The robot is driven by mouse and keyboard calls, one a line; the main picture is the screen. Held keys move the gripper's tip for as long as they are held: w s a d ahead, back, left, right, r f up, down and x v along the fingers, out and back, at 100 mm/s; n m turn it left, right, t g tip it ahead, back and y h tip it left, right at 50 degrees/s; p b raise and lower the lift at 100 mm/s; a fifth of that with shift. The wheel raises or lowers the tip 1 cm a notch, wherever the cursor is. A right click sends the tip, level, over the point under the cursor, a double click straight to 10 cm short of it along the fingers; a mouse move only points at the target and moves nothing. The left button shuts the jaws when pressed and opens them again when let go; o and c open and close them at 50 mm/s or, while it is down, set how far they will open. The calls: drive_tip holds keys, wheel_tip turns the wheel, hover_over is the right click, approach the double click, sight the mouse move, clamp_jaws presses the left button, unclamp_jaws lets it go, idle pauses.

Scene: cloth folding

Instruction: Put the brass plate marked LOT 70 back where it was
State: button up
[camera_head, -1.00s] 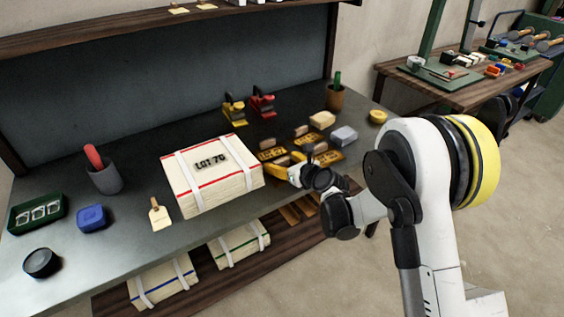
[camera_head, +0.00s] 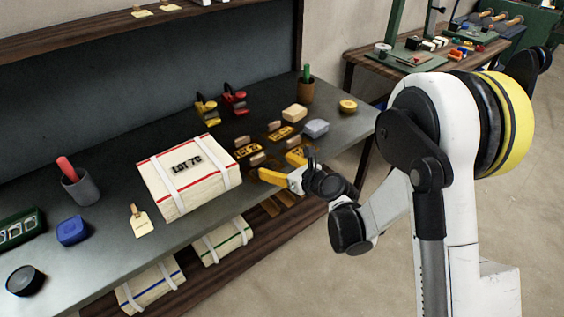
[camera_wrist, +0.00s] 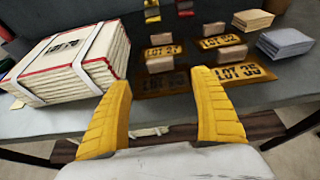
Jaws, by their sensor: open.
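Several brass plates with dark lettering and wooden blocks beside them lie on the bench. In the wrist view one reads like LOT 27 (camera_wrist: 163,52), one like LOT 52 (camera_wrist: 222,42) and one like LOT 35 (camera_wrist: 240,73). A darker plate (camera_wrist: 168,82) lies beyond and between my fingertips; its lettering is unreadable. I cannot tell which plate, if any, reads LOT 70. A strapped, red-edged paper bundle (camera_head: 188,190) has LOT 70 stencilled on top; it also shows in the wrist view (camera_wrist: 60,75). My gripper (camera_head: 283,167) is open and empty at the bench's front edge (camera_wrist: 165,108).
Red (camera_head: 235,100) and yellow (camera_head: 207,110) tools stand further back. A wooden lower shelf (camera_head: 212,280) holds more bundles. Bare bench shows right of the grey block.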

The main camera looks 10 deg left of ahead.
drive_tip(key=shift+d+r, duration=0.1)
drive_tip(key=shift+d, duration=0.1)
drive_tip(key=s+d+r+n+h, duration=0.2)
drive_tip(key=s+d+r+n, duration=0.1)
drive_tip(key=d+r+n, duration=0.35)
drive_tip(key=s+d+r+n+h, duration=0.2)
drive_tip(key=s+d+r+n, duration=0.1)
drive_tip(key=d+r+n, duration=0.4)
drive_tip(key=s+d+r+n+g+h, duration=0.1)
drive_tip(key=s+d+n+h, duration=0.5)
drive_tip(key=s+d+n, duration=0.6)
drive_tip(key=s+d, duration=0.7)
drive_tip(key=shift+s+g, duration=0.35)
drive_tip(key=shift+g, duration=0.05)
drive_tip(key=shift+n, duration=0.25)
